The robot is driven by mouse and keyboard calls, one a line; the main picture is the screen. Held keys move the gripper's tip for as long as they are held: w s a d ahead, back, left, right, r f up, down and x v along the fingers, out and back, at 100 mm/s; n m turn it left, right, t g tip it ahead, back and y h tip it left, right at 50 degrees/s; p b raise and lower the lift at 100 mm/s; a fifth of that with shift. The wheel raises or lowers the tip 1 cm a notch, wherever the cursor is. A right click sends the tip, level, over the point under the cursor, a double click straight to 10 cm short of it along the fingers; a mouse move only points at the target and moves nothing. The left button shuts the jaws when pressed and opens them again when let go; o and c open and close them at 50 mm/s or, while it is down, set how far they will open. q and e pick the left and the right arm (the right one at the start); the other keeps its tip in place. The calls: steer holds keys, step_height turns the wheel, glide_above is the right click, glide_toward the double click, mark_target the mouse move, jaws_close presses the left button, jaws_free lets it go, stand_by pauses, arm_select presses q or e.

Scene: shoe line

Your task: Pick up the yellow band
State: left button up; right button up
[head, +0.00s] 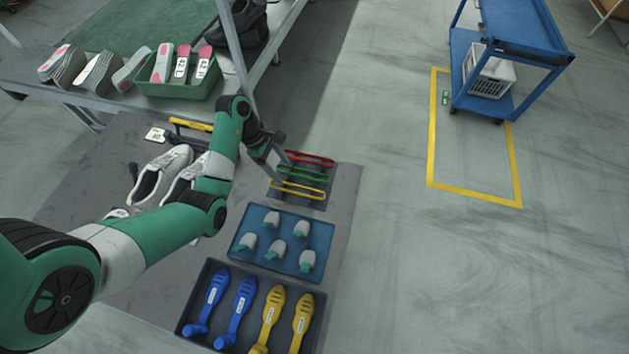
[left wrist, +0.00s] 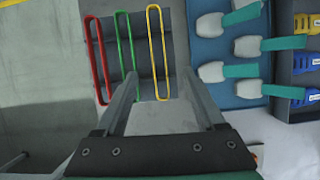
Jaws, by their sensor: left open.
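The yellow band (head: 298,191) is a long thin loop lying on a dark tray (head: 318,202), nearest the front of three bands. In the left wrist view the yellow band (left wrist: 151,50) is the rightmost loop and appears between the lines of my two fingers, ahead of the tips. My left gripper (head: 279,164) is open and empty near the tray's left side. In the left wrist view its fingertips (left wrist: 160,73) are apart, one overlapping the green band's lower end. The gap to the yellow band is hard to judge. My right gripper is not in view.
A green band (head: 302,174) and a red band (head: 311,158) lie beside the yellow one. A blue tray (head: 240,246) of several grey-and-teal pieces and a black tray (head: 255,272) with blue and yellow tools lie in front. White shoes (head: 160,177) are left, partly behind my arm.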

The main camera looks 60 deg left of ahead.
arm_select(q)
steer(key=b+x, duration=0.1)
steer(key=x, duration=0.2)
steer(key=b+x, duration=0.2)
steer(key=x, duration=0.1)
steer(key=b+x, duration=0.2)
steer(key=x, duration=0.2)
steer(key=shift+s+a+f, duration=0.1)
steer(key=shift+s+a, duration=0.05)
steer(key=shift+a, duration=0.25)
steer(key=shift+d+f, duration=0.15)
steer(key=shift+f, duration=0.25)
jaws_close()
